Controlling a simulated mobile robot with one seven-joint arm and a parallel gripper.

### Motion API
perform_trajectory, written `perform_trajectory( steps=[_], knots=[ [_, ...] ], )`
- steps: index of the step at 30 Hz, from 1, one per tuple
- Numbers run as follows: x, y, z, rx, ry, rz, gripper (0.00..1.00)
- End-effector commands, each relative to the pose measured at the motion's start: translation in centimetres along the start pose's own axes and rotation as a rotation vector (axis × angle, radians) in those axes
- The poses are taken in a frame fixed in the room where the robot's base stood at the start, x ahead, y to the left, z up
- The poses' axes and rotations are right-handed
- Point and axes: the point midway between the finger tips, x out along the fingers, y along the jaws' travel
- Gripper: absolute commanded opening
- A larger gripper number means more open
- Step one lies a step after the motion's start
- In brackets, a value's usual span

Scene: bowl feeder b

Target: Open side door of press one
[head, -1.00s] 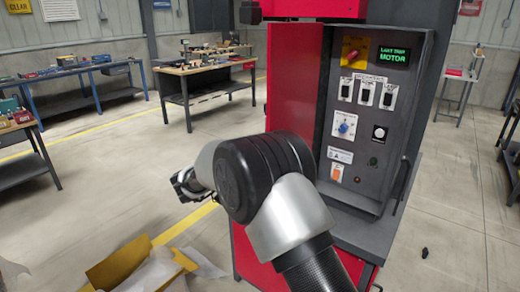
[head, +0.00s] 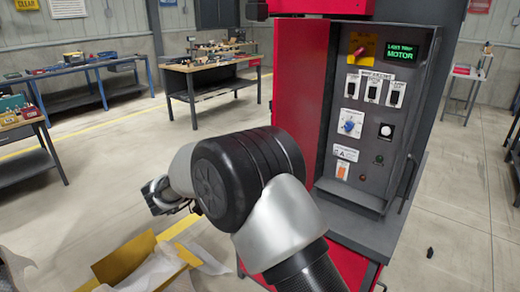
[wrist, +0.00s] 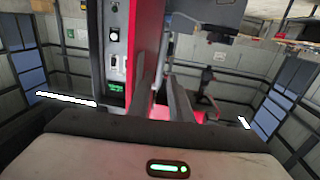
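Press one (head: 350,245) is the red and grey machine right of centre in the head view. A tall flat red panel (head: 298,95), which looks like its side door, stands left of the control panel (head: 378,120); I cannot tell whether it is ajar. My gripper (head: 160,195) is left of the press, partly hidden by my arm, apart from the red panel in the picture. In the wrist view two grey fingers of my gripper (wrist: 164,95) stand apart with nothing clearly between them. The red side (wrist: 150,35) shows beyond them.
A yellow box with white wrapping (head: 125,262) lies on the floor at lower left. A workbench (head: 210,68) and a blue bench (head: 85,75) stand behind. The floor between them and the press is clear. A small dark object (head: 430,253) lies at right.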

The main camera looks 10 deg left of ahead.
Motion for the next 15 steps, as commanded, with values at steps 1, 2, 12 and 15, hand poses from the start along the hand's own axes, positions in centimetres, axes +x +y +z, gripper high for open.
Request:
perform_trajectory(
  steps=[1, 2, 12, 15],
  knots=[
    [-1.4, -0.1, 0.0, 0.000, 0.001, -0.004, 0.18],
    [-2.2, -0.1, 0.0, 0.000, 0.001, -0.004, 0.18],
    [-8.0, 0.0, 0.0, 0.000, 0.001, 0.000, 0.18],
    [-8.6, 0.0, 0.0, 0.000, 0.001, 0.001, 0.18]
  ],
)
